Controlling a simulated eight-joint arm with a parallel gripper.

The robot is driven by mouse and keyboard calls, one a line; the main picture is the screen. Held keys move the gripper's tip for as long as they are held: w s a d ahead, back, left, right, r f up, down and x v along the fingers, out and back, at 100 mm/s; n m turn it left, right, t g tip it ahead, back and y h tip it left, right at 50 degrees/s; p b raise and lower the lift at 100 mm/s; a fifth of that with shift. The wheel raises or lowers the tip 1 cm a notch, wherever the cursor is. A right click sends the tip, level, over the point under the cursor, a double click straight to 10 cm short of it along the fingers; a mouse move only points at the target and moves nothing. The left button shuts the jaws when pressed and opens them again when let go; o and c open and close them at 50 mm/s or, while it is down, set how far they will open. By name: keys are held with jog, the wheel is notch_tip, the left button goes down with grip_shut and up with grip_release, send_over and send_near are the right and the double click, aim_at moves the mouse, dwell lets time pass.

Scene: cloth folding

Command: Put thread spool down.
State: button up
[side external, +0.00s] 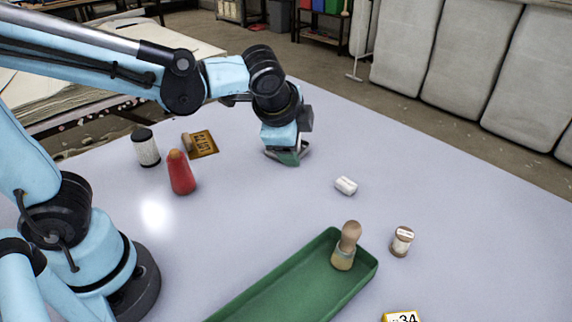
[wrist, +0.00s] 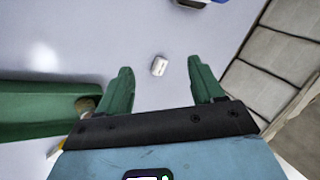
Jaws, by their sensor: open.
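A small spool with brown ends and a white label (side external: 402,241), which looks like the thread spool, stands upright on the pale table (side external: 450,200), right of the green tray. I cannot make it out in the wrist view. My gripper (side external: 288,156) is open over the table, back and left of the spool and well apart from it. In the wrist view its green fingers (wrist: 159,64) are spread with nothing held. A small white block (side external: 346,186) lies on the table; it also shows in the wrist view (wrist: 159,66), in line with the gap between the fingertips.
A green tray (side external: 272,287) holds a wooden-handled tool (side external: 347,246). A yellow numbered card (side external: 402,316) is at the front. The right side is clear.

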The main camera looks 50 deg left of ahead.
jog(key=s+a+n+t+h, duration=0.1)
jog(key=s+a+n+h, duration=0.1)
jog(key=s+a+n, duration=0.4)
jog(key=shift+s+f+n+h, duration=0.35)
jog(key=shift+s+n, duration=0.65)
jog(key=shift+n, duration=1.4)
